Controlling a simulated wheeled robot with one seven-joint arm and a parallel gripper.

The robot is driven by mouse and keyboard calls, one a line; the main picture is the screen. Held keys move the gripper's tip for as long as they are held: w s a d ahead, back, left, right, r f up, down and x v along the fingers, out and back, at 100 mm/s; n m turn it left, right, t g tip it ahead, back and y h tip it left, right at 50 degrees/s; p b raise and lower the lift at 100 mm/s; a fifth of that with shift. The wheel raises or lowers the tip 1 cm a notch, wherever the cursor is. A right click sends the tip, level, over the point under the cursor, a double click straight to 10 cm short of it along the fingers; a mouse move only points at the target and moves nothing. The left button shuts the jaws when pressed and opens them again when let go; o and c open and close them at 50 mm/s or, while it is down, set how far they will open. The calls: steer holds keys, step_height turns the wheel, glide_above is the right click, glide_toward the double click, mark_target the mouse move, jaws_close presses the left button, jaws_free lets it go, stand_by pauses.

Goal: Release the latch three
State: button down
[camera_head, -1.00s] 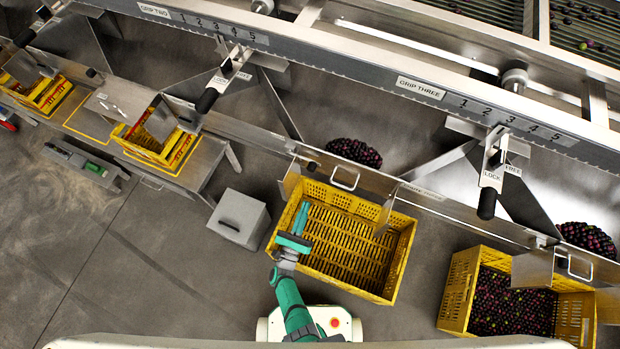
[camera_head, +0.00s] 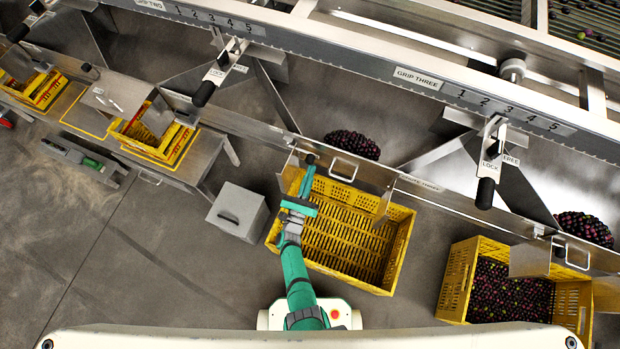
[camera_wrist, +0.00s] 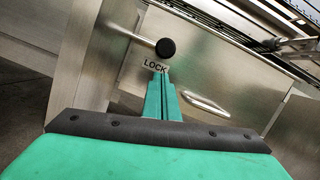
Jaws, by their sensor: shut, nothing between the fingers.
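My gripper (camera_head: 307,180) is shut and empty, its green fingers pointing at the steel gate panel above the yellow crate. In the wrist view the fingers (camera_wrist: 161,82) are pressed together, with tips just below the LOCK label (camera_wrist: 154,65). A round black latch knob (camera_wrist: 166,47) on a thin rod sits just beyond the tips. In the head view this knob (camera_head: 310,159) is close to the fingertips; whether they touch I cannot tell.
A bar handle (camera_head: 343,171) is right of the knob, and also in the wrist view (camera_wrist: 205,104). An empty yellow crate (camera_head: 393,272) lies under my arm. A filled crate (camera_head: 456,281) stands at right, a grey box (camera_head: 238,212) at left. Dark fruit (camera_head: 352,144) lies behind the gate.

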steer(key=shift+a+r, duration=0.2)
steer(key=shift+r, duration=0.6)
steer(key=shift+w+r, duration=0.1)
steer(key=shift+w, duration=0.05)
